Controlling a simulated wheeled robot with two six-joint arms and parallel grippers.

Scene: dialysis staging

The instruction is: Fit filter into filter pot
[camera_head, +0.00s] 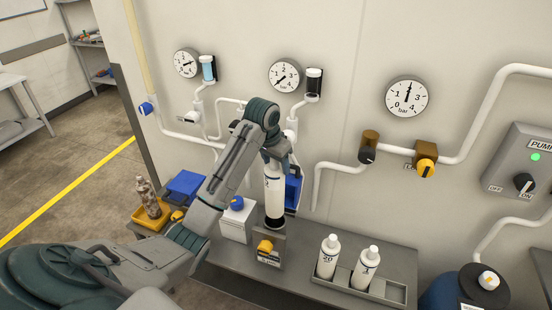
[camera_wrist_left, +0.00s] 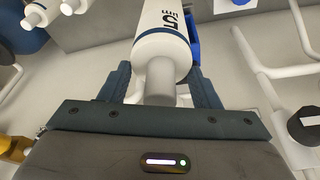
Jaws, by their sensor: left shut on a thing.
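My left gripper (camera_head: 274,158) is shut on a white filter (camera_head: 273,190), which stands nearly upright below it. In the left wrist view the filter (camera_wrist_left: 164,40) shows a dark band, a "5" on its label and a pale neck between the fingers (camera_wrist_left: 163,88). In the head view its lower end meets a dark round piece (camera_head: 275,222) at the clamp stand with a yellow knob (camera_head: 265,246). That piece may be the filter pot; I cannot tell whether the filter is inside it or only above it. My right gripper is not in view.
Two white bottle-shaped filters (camera_head: 328,256) (camera_head: 365,267) stand in a grey rack (camera_head: 394,292) to the right. A white box with a blue knob (camera_head: 236,222) is left of the stand. A blue object (camera_head: 293,188) hangs close behind the held filter. Pipes and gauges line the wall.

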